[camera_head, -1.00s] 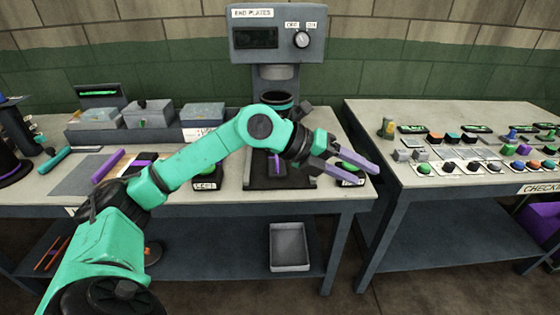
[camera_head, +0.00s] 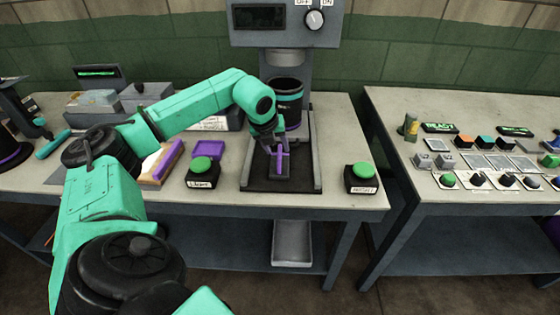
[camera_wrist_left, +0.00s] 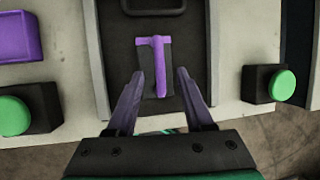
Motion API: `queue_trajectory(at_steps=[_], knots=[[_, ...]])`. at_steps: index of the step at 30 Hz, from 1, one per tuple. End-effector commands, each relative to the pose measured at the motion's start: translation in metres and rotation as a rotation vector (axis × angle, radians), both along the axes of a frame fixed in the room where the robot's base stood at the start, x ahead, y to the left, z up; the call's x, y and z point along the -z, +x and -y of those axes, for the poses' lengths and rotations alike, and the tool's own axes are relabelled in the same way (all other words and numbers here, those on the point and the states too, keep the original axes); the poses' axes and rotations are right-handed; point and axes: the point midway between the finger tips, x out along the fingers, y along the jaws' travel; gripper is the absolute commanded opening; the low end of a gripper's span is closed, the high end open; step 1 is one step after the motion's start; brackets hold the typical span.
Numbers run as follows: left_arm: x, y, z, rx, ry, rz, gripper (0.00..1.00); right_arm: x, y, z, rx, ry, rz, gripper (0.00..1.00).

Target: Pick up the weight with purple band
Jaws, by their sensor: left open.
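The weight with the purple band (camera_wrist_left: 155,68) is a dark block with a purple T-shaped strip, in the upper middle of the left wrist view. It stands on the dark base of the press machine; in the head view its purple part (camera_head: 279,170) shows just below my gripper, partly covered by it. My left gripper (camera_head: 276,148) is open above it. In the left wrist view the two purple-grey fingers (camera_wrist_left: 160,76) point at the weight, one on each side; I cannot tell whether they touch it. My right gripper is not in view.
A green button box (camera_head: 201,172) stands left of the press base and another (camera_head: 361,178) stands right of it. The press machine (camera_head: 277,35) rises behind, with a dark cylinder (camera_head: 288,88) under its head. A purple block (camera_head: 208,149) lies to the left.

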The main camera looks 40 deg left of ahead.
Motion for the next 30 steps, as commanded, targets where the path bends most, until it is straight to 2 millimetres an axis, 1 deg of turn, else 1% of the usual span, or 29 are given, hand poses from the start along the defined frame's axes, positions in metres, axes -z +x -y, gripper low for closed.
queue_trajectory(at_steps=[1,4,10,11,12,14,15,30], knots=[[0.006,0.003,-0.001,0.000,-0.002,-0.002,0.52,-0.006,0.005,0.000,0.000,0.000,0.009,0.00],[0.018,0.009,-0.002,0.000,-0.001,-0.002,0.52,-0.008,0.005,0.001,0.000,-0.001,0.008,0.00],[0.020,0.009,-0.002,0.001,0.000,0.001,0.52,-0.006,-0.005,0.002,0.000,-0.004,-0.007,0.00],[0.020,0.009,-0.002,0.001,0.000,0.001,0.41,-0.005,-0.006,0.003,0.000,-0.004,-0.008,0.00],[0.020,0.009,-0.002,0.001,0.000,0.001,0.25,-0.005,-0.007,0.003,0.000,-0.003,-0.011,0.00],[0.020,0.009,-0.002,0.001,0.000,0.001,0.03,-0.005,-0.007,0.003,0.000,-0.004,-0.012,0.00],[0.020,0.009,-0.002,0.001,0.000,0.001,0.00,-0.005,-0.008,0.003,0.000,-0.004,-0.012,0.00],[0.019,0.010,-0.002,0.001,-0.001,0.002,0.00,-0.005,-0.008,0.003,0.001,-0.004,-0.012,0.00]])
